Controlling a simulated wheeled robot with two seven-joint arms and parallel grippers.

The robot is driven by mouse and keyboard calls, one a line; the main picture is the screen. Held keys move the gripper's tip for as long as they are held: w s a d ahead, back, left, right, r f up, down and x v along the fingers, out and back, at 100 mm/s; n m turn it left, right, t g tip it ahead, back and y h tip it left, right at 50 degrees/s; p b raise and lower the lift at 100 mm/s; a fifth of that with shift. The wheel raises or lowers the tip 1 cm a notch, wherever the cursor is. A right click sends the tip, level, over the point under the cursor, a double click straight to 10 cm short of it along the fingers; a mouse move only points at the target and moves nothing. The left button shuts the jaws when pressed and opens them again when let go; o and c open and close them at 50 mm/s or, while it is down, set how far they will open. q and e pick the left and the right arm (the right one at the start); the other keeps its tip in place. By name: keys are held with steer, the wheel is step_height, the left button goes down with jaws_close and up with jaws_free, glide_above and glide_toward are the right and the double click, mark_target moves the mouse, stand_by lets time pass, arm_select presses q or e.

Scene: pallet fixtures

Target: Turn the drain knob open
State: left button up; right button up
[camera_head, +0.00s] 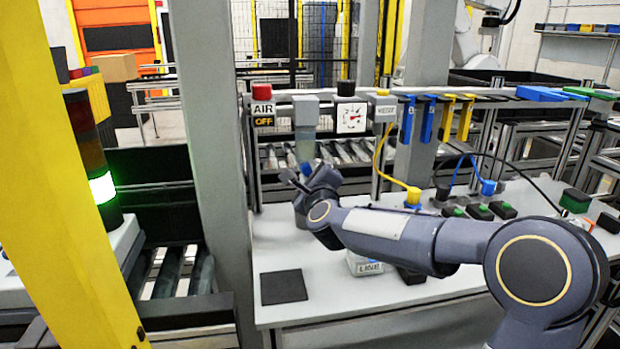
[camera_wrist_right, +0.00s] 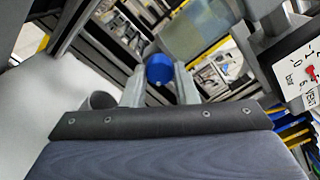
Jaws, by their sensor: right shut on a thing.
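The blue drain knob (camera_wrist_right: 160,69) shows between the two fingers of my right gripper (camera_wrist_right: 160,86) in the right wrist view. In the head view the knob (camera_head: 308,168) is partly hidden by the fingers. It sits under a clear, greenish bowl (camera_head: 305,150), which hangs from a grey block (camera_head: 306,110) on the rail. My right gripper (camera_head: 304,176) reaches in from the right and is shut on the knob. The knob's exact turn angle cannot be told. My left gripper is in neither view.
A pressure gauge (camera_head: 351,118) and an AIR OFF sign (camera_head: 263,115) flank the bowl. A grey cup (camera_wrist_right: 100,100) stands below. A yellow hose (camera_head: 379,155) hangs right. A grey post (camera_head: 205,150) stands left. A dark pad (camera_head: 284,287) lies on the bench.

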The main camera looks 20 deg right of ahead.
steer(key=n, duration=0.4)
steer(key=shift+n, duration=0.3)
steer(key=n+p, duration=0.1)
steer(key=n, duration=0.4)
steer(key=shift+n, duration=0.4)
steer(key=o, duration=1)
steer(key=v, duration=0.7)
steer(key=shift+s+a, duration=0.1)
steer(key=shift+s, duration=0.25)
